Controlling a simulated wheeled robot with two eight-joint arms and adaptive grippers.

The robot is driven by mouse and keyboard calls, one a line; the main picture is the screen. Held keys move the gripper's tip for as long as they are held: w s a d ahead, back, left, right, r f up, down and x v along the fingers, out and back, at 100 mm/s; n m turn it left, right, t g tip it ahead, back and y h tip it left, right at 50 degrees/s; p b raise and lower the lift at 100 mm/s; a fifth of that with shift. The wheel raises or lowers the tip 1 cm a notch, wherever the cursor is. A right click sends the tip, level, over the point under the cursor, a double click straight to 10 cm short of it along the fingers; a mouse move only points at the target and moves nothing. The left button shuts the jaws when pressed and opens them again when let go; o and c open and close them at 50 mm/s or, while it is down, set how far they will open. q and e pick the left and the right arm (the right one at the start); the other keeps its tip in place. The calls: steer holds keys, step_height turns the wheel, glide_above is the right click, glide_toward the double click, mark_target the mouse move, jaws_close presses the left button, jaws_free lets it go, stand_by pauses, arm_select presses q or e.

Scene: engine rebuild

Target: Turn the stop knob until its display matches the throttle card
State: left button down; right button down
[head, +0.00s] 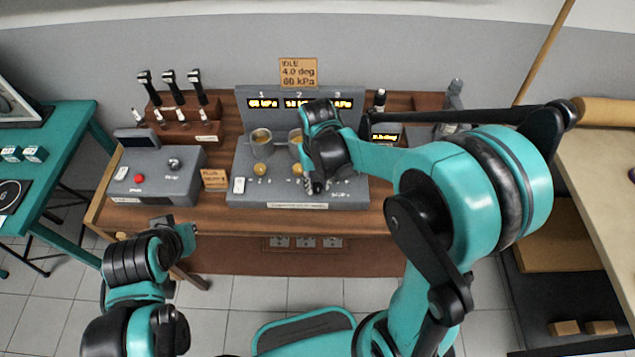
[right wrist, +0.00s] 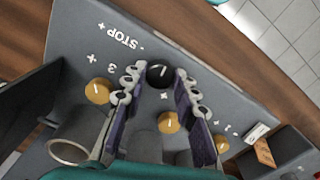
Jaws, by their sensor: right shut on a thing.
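The throttle card (head: 298,72) stands behind the console and reads IDLE, 4.0 deg, 60 kPa. The black stop knob (right wrist: 159,75), with a white line on top, sits by the STOP label in the right wrist view. My right gripper (right wrist: 161,84) is shut on it, one finger on each side; in the head view the right gripper (head: 316,186) hides the knob. A small lit display (head: 385,138) ends in deg, but its digits are too small to read surely. My left gripper (head: 184,236) hangs low in front of the bench, its fingers unclear.
The grey console (head: 240,190) carries several brass knobs (head: 260,168), cups (head: 261,140) and lit kPa displays (head: 263,103). A control box (head: 155,178) with a red button and a tool rack (head: 187,130) stand to the left. Open floor lies in front of the bench.

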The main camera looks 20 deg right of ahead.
mark_target(318, 187)
steer(key=m, duration=0.5)
steer(key=shift+m, duration=0.3)
stand_by(0.4)
steer(key=c, duration=1.2)
jaws_free()
step_height(318, 187, up, 12)
steer(key=shift+s, duration=0.1)
